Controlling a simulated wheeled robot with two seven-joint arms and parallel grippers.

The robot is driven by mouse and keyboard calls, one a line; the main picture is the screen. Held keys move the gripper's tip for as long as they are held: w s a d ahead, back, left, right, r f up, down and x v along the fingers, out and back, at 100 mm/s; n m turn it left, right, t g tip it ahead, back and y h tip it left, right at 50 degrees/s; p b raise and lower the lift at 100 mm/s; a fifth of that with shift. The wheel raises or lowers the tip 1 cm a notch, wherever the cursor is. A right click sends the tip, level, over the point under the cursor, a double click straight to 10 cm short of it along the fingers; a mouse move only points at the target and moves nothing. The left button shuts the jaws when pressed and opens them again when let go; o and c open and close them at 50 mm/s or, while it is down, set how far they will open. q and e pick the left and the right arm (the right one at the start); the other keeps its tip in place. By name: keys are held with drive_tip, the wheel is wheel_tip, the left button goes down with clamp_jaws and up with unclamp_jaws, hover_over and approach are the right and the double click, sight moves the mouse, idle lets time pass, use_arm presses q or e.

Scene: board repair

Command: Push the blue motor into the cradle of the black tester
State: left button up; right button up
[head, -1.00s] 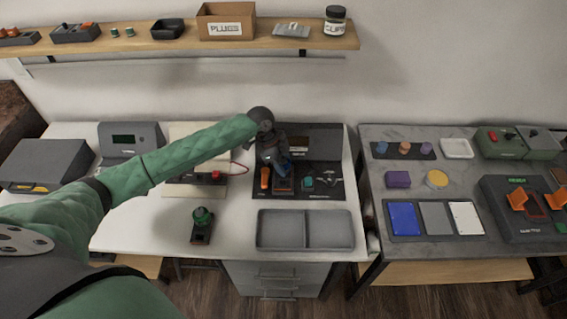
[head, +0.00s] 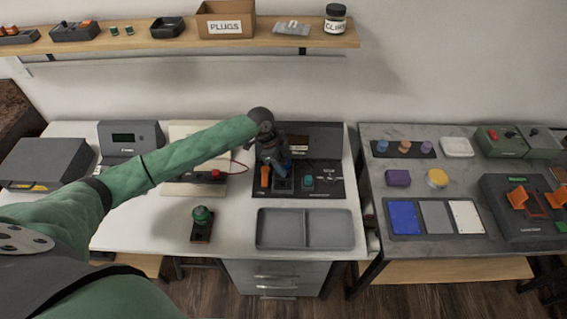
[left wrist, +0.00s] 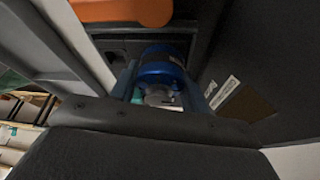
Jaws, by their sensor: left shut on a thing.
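The blue motor shows in the left wrist view (left wrist: 163,72) as a blue cylinder with a pale metal end, between the fingers of my left gripper. In the head view, my left gripper (head: 277,166) is shut on the motor, low over the black tester (head: 328,187). The tester has an orange lever (head: 264,177) at its left and a teal button (head: 308,181) right of the cradle. The orange part also shows in the left wrist view (left wrist: 125,10). The gripper hides most of the motor, and I cannot tell how deep it sits in the cradle. My right gripper is not in view.
A grey two-part tray (head: 305,246) lies in front of the tester. A green-topped device (head: 202,218) stands to the left on the white table. A red-buttoned device (head: 214,175) with a red wire lies left of the tester. A grey table with parts stands to the right.

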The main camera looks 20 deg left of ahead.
sight(285, 160)
use_arm(q)
drive_tip(key=o, duration=1.4)
drive_tip(key=shift+c, duration=0.2)
drive_tip(key=shift+r+p, duration=1.45)
drive_tip(key=shift+r, duration=0.25)
drive_tip(key=shift+r+p, duration=2.2)
drive_tip(key=shift+r, duration=0.65)
